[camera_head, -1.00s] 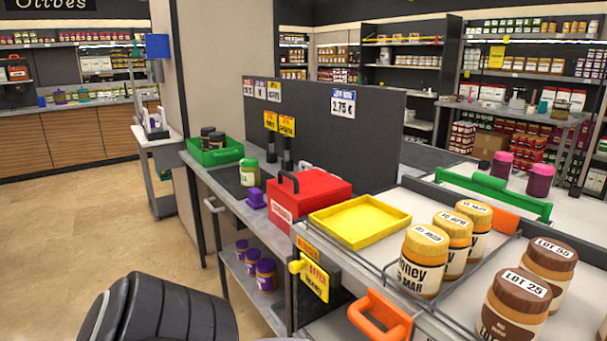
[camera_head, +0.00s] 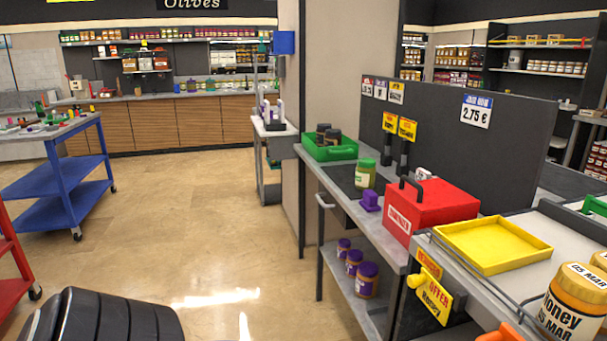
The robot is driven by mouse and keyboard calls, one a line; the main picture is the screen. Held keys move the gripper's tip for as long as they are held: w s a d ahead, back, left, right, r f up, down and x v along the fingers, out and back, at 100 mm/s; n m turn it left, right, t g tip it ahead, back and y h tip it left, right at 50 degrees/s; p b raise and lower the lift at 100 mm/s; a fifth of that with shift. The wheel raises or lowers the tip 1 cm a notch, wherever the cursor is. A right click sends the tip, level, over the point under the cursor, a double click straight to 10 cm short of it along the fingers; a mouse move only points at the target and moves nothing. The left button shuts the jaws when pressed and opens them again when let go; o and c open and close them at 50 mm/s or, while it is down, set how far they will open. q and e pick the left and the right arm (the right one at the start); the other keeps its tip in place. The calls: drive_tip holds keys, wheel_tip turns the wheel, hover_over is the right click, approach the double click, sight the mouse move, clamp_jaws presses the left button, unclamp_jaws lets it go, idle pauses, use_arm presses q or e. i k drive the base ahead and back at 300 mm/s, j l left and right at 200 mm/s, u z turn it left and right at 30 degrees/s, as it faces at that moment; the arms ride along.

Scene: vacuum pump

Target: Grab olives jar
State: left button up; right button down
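A jar with a green lid and a pale label (camera_head: 365,174) stands upright on the grey counter at centre right. It may be the olives jar, but its label is too small to read. An "Olives" sign (camera_head: 193,4) hangs above the back wall shelves, where several small jars (camera_head: 120,36) stand in rows, too small to tell apart. Neither of my grippers shows; a dark ribbed part at the bottom left may be part of my arm.
The counter (camera_head: 325,181) holds a green tray (camera_head: 330,152) with dark jars, a red box (camera_head: 435,205) and a purple holder (camera_head: 370,201). A yellow tray (camera_head: 492,244) is at right. A blue cart (camera_head: 70,172) stands left.

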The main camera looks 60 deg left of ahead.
sight(365, 177)
drive_tip(key=k+j+u, duration=0.1)
drive_tip(key=u, duration=1.4)
drive_tip(key=z, duration=0.6)
drive_tip(key=i+j+z, duration=0.1)
drive_tip(key=z, duration=0.35)
drive_tip(key=j+z, duration=0.45)
drive_tip(key=i+j+z, duration=0.1)
drive_tip(key=j+z, duration=0.3)
drive_tip(key=j, duration=0.3)
drive_tip(key=j+z, duration=0.35)
drive_tip(key=j, duration=0.4)
drive_tip(key=j+z, duration=0.1)
drive_tip(key=j, duration=0.65)
drive_tip(key=k+j+z, duration=0.1)
drive_tip(key=j, duration=0.65)
